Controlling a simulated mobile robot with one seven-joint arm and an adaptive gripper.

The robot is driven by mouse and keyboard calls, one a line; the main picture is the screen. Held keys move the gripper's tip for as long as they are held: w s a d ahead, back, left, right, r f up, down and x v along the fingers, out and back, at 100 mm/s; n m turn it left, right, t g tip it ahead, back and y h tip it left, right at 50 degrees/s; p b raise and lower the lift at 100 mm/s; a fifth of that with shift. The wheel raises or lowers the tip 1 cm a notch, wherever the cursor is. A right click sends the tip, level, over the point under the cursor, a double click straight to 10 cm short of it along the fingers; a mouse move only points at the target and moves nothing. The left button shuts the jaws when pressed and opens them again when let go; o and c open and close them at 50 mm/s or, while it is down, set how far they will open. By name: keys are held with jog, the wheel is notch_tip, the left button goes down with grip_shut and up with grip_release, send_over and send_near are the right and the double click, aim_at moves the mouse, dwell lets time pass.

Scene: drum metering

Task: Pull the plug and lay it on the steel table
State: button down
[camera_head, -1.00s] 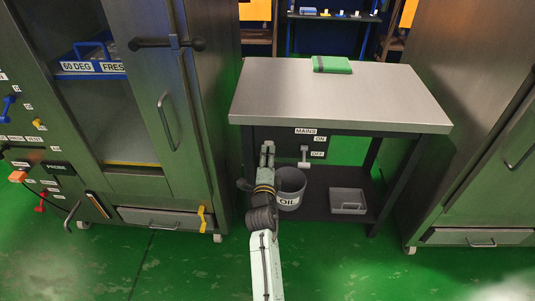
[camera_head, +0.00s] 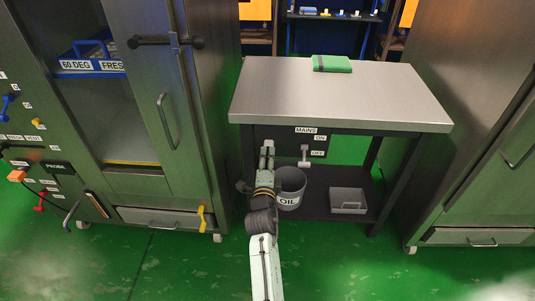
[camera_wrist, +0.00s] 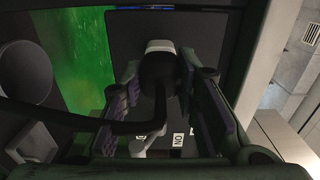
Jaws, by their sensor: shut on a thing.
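My gripper (camera_head: 267,151) is in front of the dark mains panel (camera_head: 282,143), under the front edge of the steel table (camera_head: 330,95). In the wrist view my gripper (camera_wrist: 166,95) is shut on a dark rounded body, which I take to be the plug (camera_wrist: 160,72). A black cable (camera_wrist: 88,125) runs off to the left from there. A pale end shows just beyond the dark body; I cannot tell if it belongs to it. Whether the plug is still seated in a socket is hidden. In the head view the fingers hide the plug.
A green folded cloth (camera_head: 332,63) lies at the table's back edge; the rest of the top is bare. The mains lever (camera_head: 304,155) is right of my gripper. An oil bucket (camera_head: 291,187) and grey tray (camera_head: 348,200) sit on the lower shelf. Tall cabinets flank the table.

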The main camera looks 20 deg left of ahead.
aim_at(267, 160)
jog(key=shift+b+v, duration=1.05)
jog(key=shift+v, duration=1.3)
jog(key=shift+b+v, duration=0.9)
jog(key=shift+v, duration=1.1)
